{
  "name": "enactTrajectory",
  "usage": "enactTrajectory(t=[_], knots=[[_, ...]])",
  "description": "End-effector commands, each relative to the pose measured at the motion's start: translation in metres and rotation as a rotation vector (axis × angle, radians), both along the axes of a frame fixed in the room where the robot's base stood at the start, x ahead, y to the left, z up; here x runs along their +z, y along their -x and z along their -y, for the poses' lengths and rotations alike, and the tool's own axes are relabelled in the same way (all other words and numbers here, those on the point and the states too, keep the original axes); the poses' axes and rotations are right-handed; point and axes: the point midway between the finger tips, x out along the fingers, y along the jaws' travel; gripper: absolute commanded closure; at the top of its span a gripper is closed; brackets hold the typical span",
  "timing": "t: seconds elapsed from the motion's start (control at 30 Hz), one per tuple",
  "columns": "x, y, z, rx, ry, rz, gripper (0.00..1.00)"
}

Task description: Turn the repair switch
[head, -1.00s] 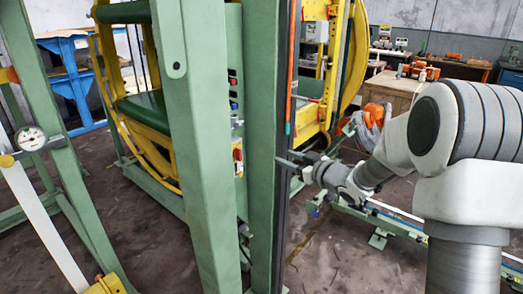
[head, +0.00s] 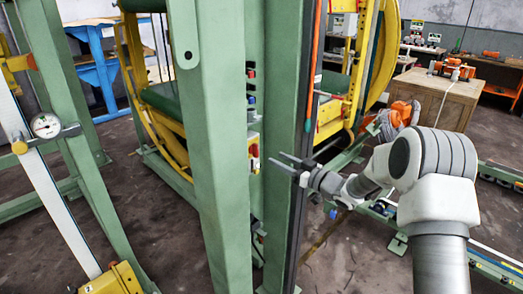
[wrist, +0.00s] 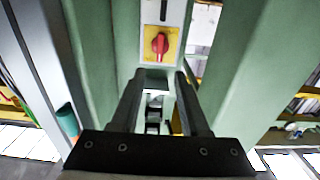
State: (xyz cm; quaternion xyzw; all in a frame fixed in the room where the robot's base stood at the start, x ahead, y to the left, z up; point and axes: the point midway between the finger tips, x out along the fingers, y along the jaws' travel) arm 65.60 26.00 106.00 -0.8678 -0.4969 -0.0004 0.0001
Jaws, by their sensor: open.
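The switch is a red rotary knob (wrist: 160,44) on a yellow plate, set in a pale panel on a green post, at the top middle of the wrist view. In the head view, a small red-and-yellow switch (head: 253,150) shows between two green posts. My gripper (head: 275,158) is open and empty, with its fingers pointing left in front of the right green post. In the wrist view my gripper (wrist: 160,76) has its two fingertips apart just below the knob, one to each side. The fingers do not touch the knob.
Green posts (head: 218,150) stand close on both sides of the switch. A yellow ring frame (head: 165,125) is behind them. A wooden crate (head: 435,98) and an orange machine (head: 402,113) are at the back right. Bare floor lies in front.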

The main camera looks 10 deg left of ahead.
Motion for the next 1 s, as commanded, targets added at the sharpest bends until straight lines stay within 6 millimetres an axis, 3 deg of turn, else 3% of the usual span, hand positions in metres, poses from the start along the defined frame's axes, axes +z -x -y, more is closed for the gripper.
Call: enactTrajectory(t=[0.13, 0.4, 0.87, 0.9, 1.0], knots=[[0.000, -0.016, -0.030, 0.002, -0.001, -0.001, 0.55], [0.000, -0.037, -0.064, 0.000, 0.001, -0.001, 0.55], [0.000, -0.044, -0.074, -0.002, 0.000, -0.001, 0.55], [0.000, -0.044, -0.074, -0.001, 0.001, -0.001, 0.57], [0.000, -0.044, -0.074, -0.001, 0.001, -0.001, 0.75]])
